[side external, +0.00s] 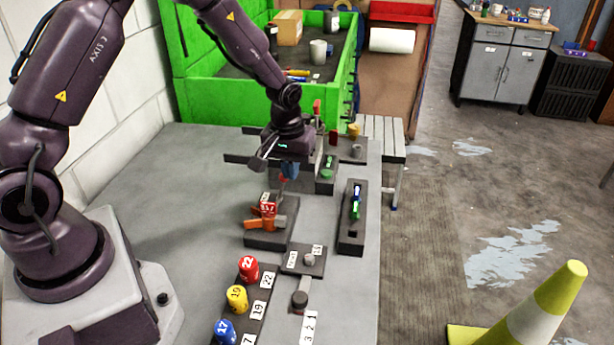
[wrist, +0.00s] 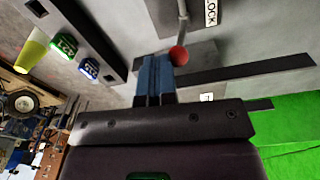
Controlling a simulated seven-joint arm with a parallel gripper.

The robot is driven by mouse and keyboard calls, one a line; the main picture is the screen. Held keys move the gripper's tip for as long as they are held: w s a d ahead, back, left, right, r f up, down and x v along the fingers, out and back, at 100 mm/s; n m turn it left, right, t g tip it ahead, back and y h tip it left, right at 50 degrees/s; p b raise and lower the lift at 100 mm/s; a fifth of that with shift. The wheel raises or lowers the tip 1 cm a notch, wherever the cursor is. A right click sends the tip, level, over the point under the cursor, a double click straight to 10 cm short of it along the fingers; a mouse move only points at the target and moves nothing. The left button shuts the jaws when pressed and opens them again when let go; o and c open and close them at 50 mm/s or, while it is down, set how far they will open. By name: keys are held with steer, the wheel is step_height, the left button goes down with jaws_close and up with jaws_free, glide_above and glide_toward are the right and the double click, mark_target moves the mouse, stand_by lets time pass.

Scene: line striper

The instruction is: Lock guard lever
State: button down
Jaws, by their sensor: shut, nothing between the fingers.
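The lever with a red ball knob (wrist: 179,55) shows in the wrist view, its thin grey rod running up toward a white plate marked LOCK (wrist: 210,12). My gripper (wrist: 153,92) has its blue fingers together and empty, just left of the red knob in that view. Whether they touch the knob I cannot tell. In the side view my gripper (side external: 289,172) points down above the grey table, behind the orange-handled fixture. The lever is hard to make out there, largely hidden by my gripper.
A dark base with an orange handle (side external: 265,222) stands in front of my gripper. A dark slotted tray (side external: 352,238) is to the right. Red (side external: 248,269), yellow (side external: 237,298) and blue (side external: 225,330) numbered knobs line the front. A green bin (side external: 203,95) stands behind.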

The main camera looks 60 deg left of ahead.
steer(key=shift+s+a+r+t+h, duration=0.25)
steer(key=shift+s+a+t+h, duration=0.95)
steer(key=shift+s+a+f, duration=0.1)
steer(key=shift+s+a, duration=0.3)
steer(key=shift+r, duration=0.85)
